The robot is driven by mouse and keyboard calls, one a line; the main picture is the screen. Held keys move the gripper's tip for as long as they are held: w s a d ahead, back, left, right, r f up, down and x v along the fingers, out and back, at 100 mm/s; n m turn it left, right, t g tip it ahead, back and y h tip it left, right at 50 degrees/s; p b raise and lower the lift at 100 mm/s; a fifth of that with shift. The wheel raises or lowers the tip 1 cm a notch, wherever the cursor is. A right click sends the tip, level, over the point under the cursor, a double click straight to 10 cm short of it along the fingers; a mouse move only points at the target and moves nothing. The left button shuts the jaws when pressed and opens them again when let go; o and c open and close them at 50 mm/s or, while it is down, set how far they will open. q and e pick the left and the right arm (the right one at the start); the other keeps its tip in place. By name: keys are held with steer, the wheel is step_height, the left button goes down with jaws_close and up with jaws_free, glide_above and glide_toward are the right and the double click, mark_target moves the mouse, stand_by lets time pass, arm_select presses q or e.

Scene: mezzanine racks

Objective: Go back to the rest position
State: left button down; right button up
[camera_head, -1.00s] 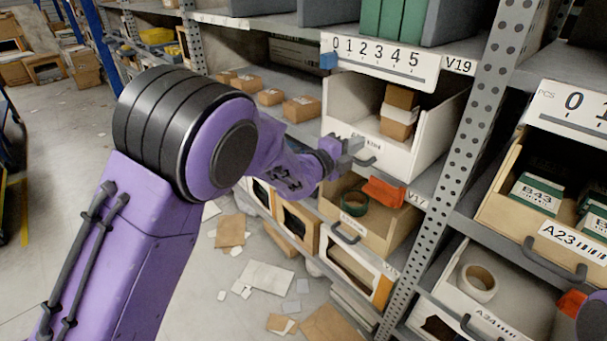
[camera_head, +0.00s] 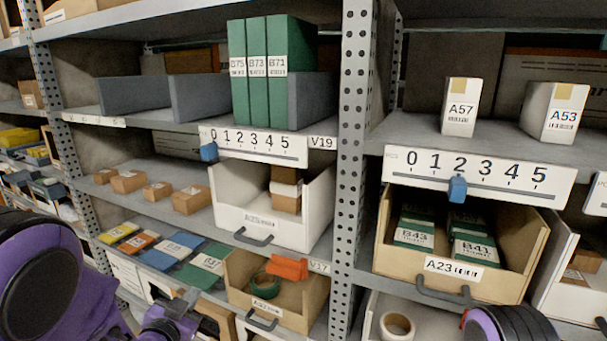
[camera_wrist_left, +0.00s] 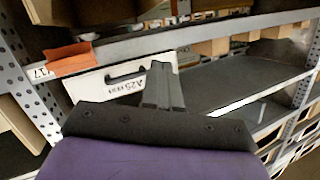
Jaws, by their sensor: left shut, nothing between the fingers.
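My left gripper (camera_head: 186,300) is low in the head view, left of centre, in front of the lower shelves. Its fingers are together and hold nothing; they also show in the left wrist view (camera_wrist_left: 162,85), in front of a white bin labelled A25 (camera_wrist_left: 95,84). The purple and black left arm (camera_head: 50,280) fills the lower left corner of the head view. Part of my right arm (camera_head: 505,325) shows at the bottom right edge; the right gripper does not show.
A wooden bin (camera_head: 302,322) with green tape and an orange item stands right of the left gripper. A white bin (camera_head: 262,226) is above it. A perforated rack post (camera_head: 350,150) stands at centre. Wooden bin A23 (camera_head: 400,265) is to the right.

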arm_select(q)
steer(key=s+a+f+n+g+y+p, duration=0.35)
steer(key=s+f+n+g, duration=0.5)
steer(key=s+f, duration=0.75)
steer(key=s+f+n+g, duration=0.1)
steer(key=s+f, duration=0.2)
steer(key=s, duration=0.3)
steer(key=s+f+n+g+p, duration=0.1)
steer(key=s+f, duration=0.1)
steer(key=s, duration=0.4)
steer(key=s+a+f+n+g, duration=0.1)
steer(key=s+f+g, duration=0.1)
steer(key=s, duration=0.4)
steer(key=shift+s+f+y+p, duration=0.2)
steer(key=shift+f+y+p, duration=0.2)
steer(key=shift+f, duration=0.45)
arm_select(e)
step_height(320, 180, up, 6)
steer(key=shift+r, duration=0.15)
